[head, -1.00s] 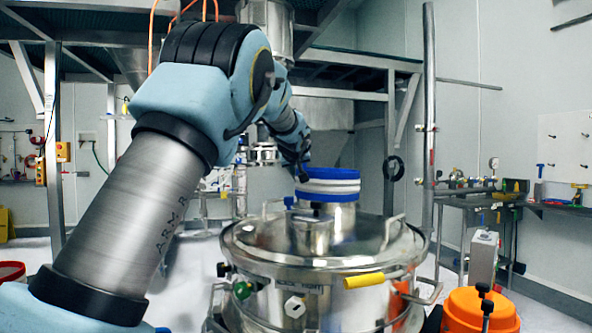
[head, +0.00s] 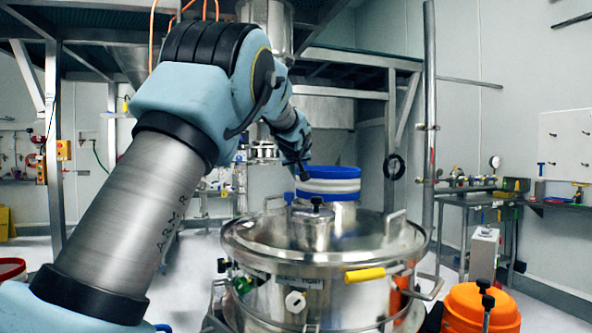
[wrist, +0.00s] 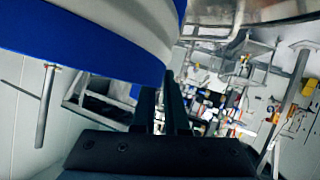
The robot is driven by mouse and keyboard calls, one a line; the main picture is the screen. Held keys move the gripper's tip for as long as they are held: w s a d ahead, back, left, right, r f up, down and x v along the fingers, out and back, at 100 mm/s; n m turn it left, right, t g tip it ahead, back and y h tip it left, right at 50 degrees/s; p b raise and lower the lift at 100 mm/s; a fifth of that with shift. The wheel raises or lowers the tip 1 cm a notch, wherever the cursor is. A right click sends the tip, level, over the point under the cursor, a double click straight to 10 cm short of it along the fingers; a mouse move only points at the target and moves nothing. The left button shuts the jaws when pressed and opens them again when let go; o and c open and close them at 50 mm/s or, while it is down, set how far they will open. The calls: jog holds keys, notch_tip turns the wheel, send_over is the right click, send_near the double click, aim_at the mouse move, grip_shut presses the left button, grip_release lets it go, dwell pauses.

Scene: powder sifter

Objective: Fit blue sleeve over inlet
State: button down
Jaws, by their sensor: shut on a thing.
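The blue sleeve (head: 333,186), a ring with blue edges and a white middle band, is at the top of the upright metal inlet (head: 343,214) behind the vessel lid. I cannot tell from here how far down around the inlet it sits. My gripper (head: 303,172) is at the sleeve's left side, shut on it. In the wrist view the sleeve (wrist: 95,45) fills the upper left, and my gripper's two dark fingers (wrist: 160,108) are close together beside its edge. The contact itself is hidden.
The steel sifter vessel's lid (head: 270,240) has a black-topped knob and upright handles around the inlet. A yellow handle (head: 364,274) sticks out in front. An orange bucket (head: 480,308) stands at lower right. A steel post (head: 430,130) rises behind on the right.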

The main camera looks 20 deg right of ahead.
jog(key=shift+s+d+r, duration=0.15)
jog(key=shift+d+r, duration=0.1)
jog(key=shift+d, duration=0.05)
dwell(0.5)
jog(key=shift+a+r+n+g+h+p, duration=0.15)
jog(key=shift+n+g+h+p, duration=0.15)
jog(key=shift+p, duration=0.9)
jog(key=shift+f, duration=0.35)
dwell(1.0)
jog(key=shift+r+p, duration=0.25)
jog(key=shift+p, duration=0.05)
dwell(0.7)
jog(key=shift+s+f+g+h+p, duration=0.2)
jog(key=shift+g+h+p, duration=0.2)
jog(key=shift+g+p, duration=0.15)
dwell(0.9)
